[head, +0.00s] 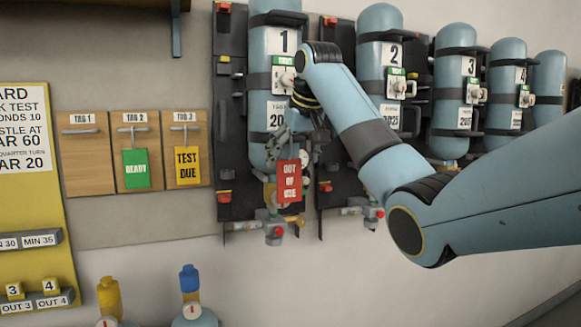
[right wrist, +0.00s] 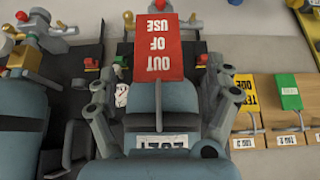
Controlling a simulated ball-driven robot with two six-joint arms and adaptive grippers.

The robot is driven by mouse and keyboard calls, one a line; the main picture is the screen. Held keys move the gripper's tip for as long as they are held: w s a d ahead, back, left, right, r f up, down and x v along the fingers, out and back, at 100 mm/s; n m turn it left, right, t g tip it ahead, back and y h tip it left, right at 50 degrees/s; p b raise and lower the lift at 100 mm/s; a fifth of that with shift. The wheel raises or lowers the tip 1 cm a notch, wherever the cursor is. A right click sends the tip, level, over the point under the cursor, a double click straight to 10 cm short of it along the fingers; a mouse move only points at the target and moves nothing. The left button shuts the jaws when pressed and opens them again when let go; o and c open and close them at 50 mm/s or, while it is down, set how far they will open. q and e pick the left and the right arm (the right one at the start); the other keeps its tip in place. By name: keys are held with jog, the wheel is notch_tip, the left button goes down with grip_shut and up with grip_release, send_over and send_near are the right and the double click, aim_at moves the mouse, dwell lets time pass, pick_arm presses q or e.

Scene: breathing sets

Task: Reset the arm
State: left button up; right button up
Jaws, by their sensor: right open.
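My right arm reaches in from the right in the head view, and my right gripper (head: 287,146) is at the front of cylinder 1 (head: 258,155). The red "OUT OF USE" tag (head: 289,181) hangs just below the gripper. In the right wrist view the fingers of my right gripper (right wrist: 158,88) are spread apart, one on each side of a thin metal hook (right wrist: 158,100). The red tag (right wrist: 158,45) shows upside down there, beyond the fingertips, and the fingers do not grip it. My left gripper is not in view.
Cylinders 2 (head: 379,70), 3 (head: 455,75) and 4 (head: 508,80) stand along the wall to the right. A wooden tag board (head: 88,165) on the left holds a green "READY" tag (head: 137,169) and a yellow "TEST DUE" tag (head: 187,165); its first hook is empty.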

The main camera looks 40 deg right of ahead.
jog(key=v, duration=0.4)
jog(key=s+a+f+g+b, duration=0.1)
jog(key=s+f+g+b, duration=0.35)
jog(key=f, duration=1.55)
jog(key=s+a+f+g+b, duration=0.15)
jog(key=s+f+b, duration=0.55)
jog(key=f, duration=1.4)
jog(key=s+a+f+g+b, duration=0.25)
jog(key=s+f, duration=0.65)
jog(key=f, duration=1.1)
jog(key=s+a+f+n+t+b, duration=0.1)
jog(key=s+f+b, duration=0.4)
jog(key=s+f, duration=1.3)
jog(key=s+a+f+n+t+b, duration=0.2)
jog(key=s+f+b, duration=0.3)
jog(key=s+f, duration=1.4)
jog(key=shift+s+a+f+y, duration=0.3)
jog(key=shift+s+a, duration=0.35)
jog(key=shift+s, duration=0.25)
